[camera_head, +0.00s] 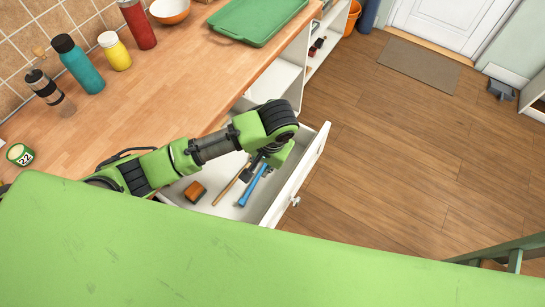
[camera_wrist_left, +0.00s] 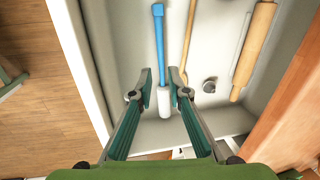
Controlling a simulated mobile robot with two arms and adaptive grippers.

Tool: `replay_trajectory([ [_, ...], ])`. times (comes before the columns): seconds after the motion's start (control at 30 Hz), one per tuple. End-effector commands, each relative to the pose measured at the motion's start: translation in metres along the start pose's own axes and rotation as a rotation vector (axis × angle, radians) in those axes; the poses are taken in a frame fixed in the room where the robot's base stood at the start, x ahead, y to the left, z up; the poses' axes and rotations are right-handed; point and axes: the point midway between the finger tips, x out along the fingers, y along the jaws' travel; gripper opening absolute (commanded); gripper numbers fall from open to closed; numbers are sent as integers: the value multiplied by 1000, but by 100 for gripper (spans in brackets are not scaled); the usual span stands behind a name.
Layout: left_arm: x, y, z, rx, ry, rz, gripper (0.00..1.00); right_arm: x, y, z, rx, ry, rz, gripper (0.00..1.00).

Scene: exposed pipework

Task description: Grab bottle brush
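The bottle brush has a long blue handle and a white head. In the left wrist view the brush (camera_wrist_left: 158,45) lies in the open drawer, its white head toward my gripper. In the head view its blue handle (camera_head: 250,188) shows beyond my arm, and its head is hidden. My left gripper (camera_wrist_left: 160,76) is open over the brush; its two fingers appear on either side of the lower handle and head. I cannot tell how far above they are. In the head view the left gripper (camera_head: 261,163) is partly hidden by my arm. My right gripper is not in view.
The white drawer (camera_head: 312,168) also holds a wooden-handled tool (camera_wrist_left: 188,42), a rolling pin (camera_wrist_left: 256,45) and a small metal piece (camera_wrist_left: 209,85). The wooden counter (camera_head: 150,110) above carries a teal bottle (camera_head: 82,66), other containers and a green tray (camera_head: 258,18). The floor right of the drawer is clear.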

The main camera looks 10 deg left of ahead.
Motion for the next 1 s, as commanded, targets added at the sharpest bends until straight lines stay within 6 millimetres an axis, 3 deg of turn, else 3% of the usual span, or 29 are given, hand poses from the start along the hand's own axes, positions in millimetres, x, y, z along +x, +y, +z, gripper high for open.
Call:
replay_trajectory([
  [0.1,26,-1,1,-1,-4,-3,16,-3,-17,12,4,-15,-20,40],
  [0.27,52,0,0,-1,-2,-1,16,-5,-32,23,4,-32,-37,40],
  [0.53,72,0,0,0,-1,-2,16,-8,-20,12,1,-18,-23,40],
  [0.8,109,0,-3,1,-1,-2,16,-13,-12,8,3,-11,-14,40],
  [1.0,115,0,-3,1,2,-1,16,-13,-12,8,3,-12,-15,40],
])
